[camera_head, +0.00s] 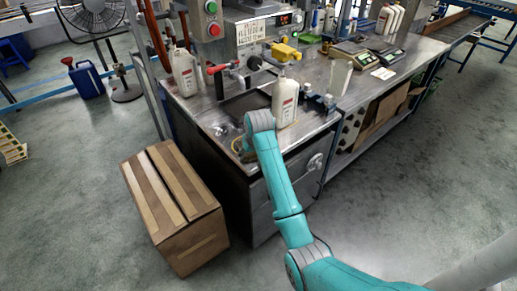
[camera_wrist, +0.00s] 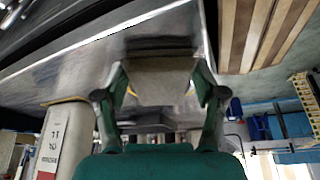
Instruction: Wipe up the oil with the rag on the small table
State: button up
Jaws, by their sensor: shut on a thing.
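My gripper (camera_wrist: 160,72) is shut on a grey-beige rag (camera_wrist: 160,90), which spans the space between its two fingers in the wrist view. The rag is over the shiny metal worktop (camera_wrist: 90,65), close to it; I cannot tell if it touches. In the head view a yellowish trace (camera_head: 238,144) shows on the worktop's front left part, beside my wrist. My arm hides much of the gripper there.
A white bottle (camera_head: 284,103) stands on the worktop just right of my wrist, and also shows in the wrist view (camera_wrist: 60,140). Another white bottle (camera_head: 185,72) stands at the left. A cardboard box (camera_head: 172,206) is on the floor in front. Scales (camera_head: 349,54) stand farther right.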

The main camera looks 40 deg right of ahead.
jog(key=shift+a, duration=1.2)
jog(key=d, duration=0.2)
jog(key=w+d, duration=0.1)
jog(key=d, duration=0.2)
jog(key=w+d, duration=0.1)
jog(key=d, duration=0.2)
jog(key=shift+w+d, duration=0.15)
jog(key=a, duration=0.8)
jog(key=shift+a, duration=0.2)
jog(key=shift+d, duration=1.75)
jog(key=shift+s+d+r, duration=0.1)
jog(key=shift+s+r, duration=2.4)
jog(key=shift+s, duration=0.1)
